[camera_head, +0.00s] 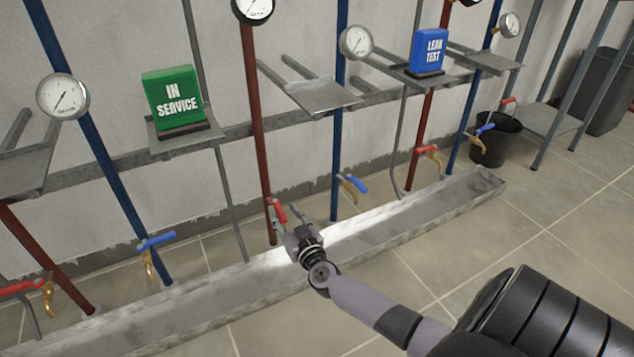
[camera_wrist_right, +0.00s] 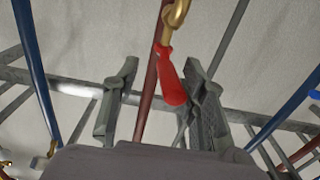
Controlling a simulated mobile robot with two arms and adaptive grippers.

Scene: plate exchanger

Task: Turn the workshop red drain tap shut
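The red tap handle (camera_head: 280,213) is on the middle red pipe (camera_head: 258,130), low above the trough. My right gripper (camera_head: 286,212) is right at this handle, its fingers pointing at the wall. In the right wrist view the red handle (camera_wrist_right: 171,80) hangs from a brass tap body (camera_wrist_right: 178,12), slightly tilted. There the right gripper (camera_wrist_right: 160,82) is open, with one finger on each side of the handle. The handle appears nearer the right finger; I cannot tell whether they touch. The brass body is mostly hidden in the head view. My left gripper is not in view.
Other red taps sit at far left (camera_head: 20,287) and right (camera_head: 427,150); blue taps (camera_head: 155,241) stand between. A long grey trough (camera_head: 395,222) runs below. A green "IN SERVICE" sign (camera_head: 172,98) and blue "LEAK TEST" sign (camera_head: 429,50) stand on shelves. A black bucket (camera_head: 495,142) stands right.

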